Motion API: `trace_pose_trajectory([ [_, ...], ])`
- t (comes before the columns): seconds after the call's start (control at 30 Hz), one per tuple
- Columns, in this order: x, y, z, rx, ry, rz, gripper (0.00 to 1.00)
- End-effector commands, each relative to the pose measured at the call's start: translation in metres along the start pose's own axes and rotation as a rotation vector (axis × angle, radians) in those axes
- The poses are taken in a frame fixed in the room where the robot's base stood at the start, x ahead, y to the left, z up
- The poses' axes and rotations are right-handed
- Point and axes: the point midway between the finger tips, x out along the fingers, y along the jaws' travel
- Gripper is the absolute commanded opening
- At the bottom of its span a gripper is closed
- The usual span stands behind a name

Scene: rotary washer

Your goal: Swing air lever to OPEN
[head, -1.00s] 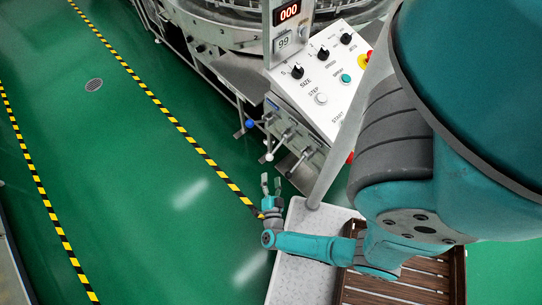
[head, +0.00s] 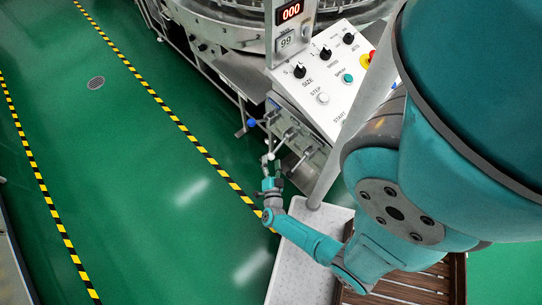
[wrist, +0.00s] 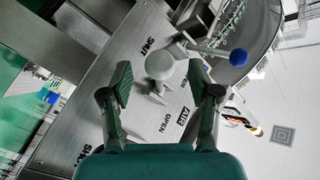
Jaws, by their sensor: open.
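The air lever has a white ball knob (wrist: 159,66) and a short metal stem, beside the printed AIR label (wrist: 183,115). The knob is nearer the SHUT print than the OPEN print in the wrist view. My gripper (wrist: 161,82) is open, with one finger on each side of the white knob in the picture. Gaps show on both sides, and I see no contact. In the head view, the white knob (head: 270,156) is just at the fingertips of my gripper (head: 271,166).
A second lever with a blue knob (wrist: 238,57) reaches out to the right of the white one; it also shows in the head view (head: 251,123). The sloped control panel (head: 320,85) is above the levers. A pale tray (head: 296,262) and a slatted wooden surface lie below.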

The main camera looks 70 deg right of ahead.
Motion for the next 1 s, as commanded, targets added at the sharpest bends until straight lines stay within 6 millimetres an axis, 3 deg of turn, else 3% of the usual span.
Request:
trace_pose_trajectory([
  [0.3,0.026,0.0,0.0,0.0,0.002,0.002,0.61],
  [0.7,0.031,0.0,0.0,0.001,-0.001,0.0,0.61],
  [0.77,0.031,0.0,0.0,0.001,-0.001,0.0,0.49],
  [0.93,0.031,0.0,0.0,0.001,0.0,0.0,0.06],
  [0.97,0.031,0.0,0.0,0.001,0.0,0.0,0.0],
  [1.0,0.031,0.0,0.0,0.001,0.0,0.0,0.0],
])
